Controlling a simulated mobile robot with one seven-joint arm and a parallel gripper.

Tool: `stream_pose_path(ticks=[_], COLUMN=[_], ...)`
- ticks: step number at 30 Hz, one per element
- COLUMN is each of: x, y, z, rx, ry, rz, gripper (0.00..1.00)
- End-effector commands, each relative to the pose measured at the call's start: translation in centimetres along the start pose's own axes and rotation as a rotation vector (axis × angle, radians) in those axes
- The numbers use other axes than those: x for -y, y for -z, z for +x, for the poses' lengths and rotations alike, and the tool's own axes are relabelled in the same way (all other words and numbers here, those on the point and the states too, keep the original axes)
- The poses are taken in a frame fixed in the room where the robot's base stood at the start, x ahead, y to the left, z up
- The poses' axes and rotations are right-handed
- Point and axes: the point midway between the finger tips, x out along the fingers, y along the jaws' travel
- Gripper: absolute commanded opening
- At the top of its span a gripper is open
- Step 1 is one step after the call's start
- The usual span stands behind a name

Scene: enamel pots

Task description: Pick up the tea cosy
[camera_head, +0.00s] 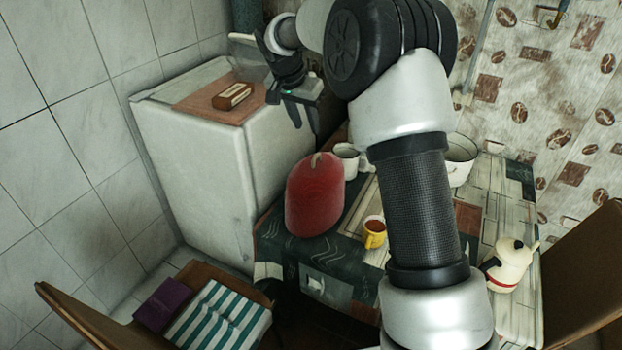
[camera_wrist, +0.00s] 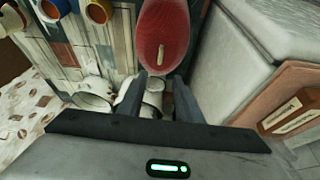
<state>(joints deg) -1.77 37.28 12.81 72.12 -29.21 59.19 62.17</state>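The tea cosy (camera_head: 315,196) is a red, dome-shaped cover with a pale loop on top. It stands upright at the left end of the table, close to the white cabinet. In the wrist view the red cosy (camera_wrist: 165,38) is at the top centre, its pale loop facing the camera. My gripper (camera_head: 308,118) is above and behind the cosy, near the cabinet's right edge. In the wrist view its two fingers (camera_wrist: 160,92) are apart with a gap between them, below the cosy in the picture and not touching it.
White enamel mugs (camera_head: 346,160) stand behind the cosy. A yellow cup (camera_head: 374,233) is to its right. The white cabinet (camera_head: 195,150) bears a small brown box (camera_head: 232,96). Chairs flank the table.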

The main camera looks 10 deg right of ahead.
Motion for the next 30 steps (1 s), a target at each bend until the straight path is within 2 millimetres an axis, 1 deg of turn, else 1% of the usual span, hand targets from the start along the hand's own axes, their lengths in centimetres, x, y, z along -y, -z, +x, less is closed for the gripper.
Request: stream_pose_path(ticks=[1, 3, 9, 12, 17, 20, 25, 27, 30], x=[-0.1, -0.1, -0.1, -0.1, -0.1, -0.1, -0.1, -0.1, 0.0], y=[-0.1, -0.1, -0.1, -0.1, -0.1, -0.1, -0.1, -0.1, -0.1], z=[1.4, 2.9, 6.9, 8.1, 8.9, 10.1, 12.7, 13.4, 13.9], rx=[0.005, 0.004, 0.005, 0.004, 0.004, 0.005, 0.005, 0.005, 0.003], ry=[-0.003, -0.002, -0.001, -0.002, 0.0, -0.002, -0.001, -0.001, 0.0], rz=[0.001, 0.0, 0.0, 0.001, 0.001, 0.0, 0.0, 0.0, 0.0], gripper=[0.32, 0.32, 0.32, 0.32, 0.32, 0.32, 0.32, 0.32, 0.32])
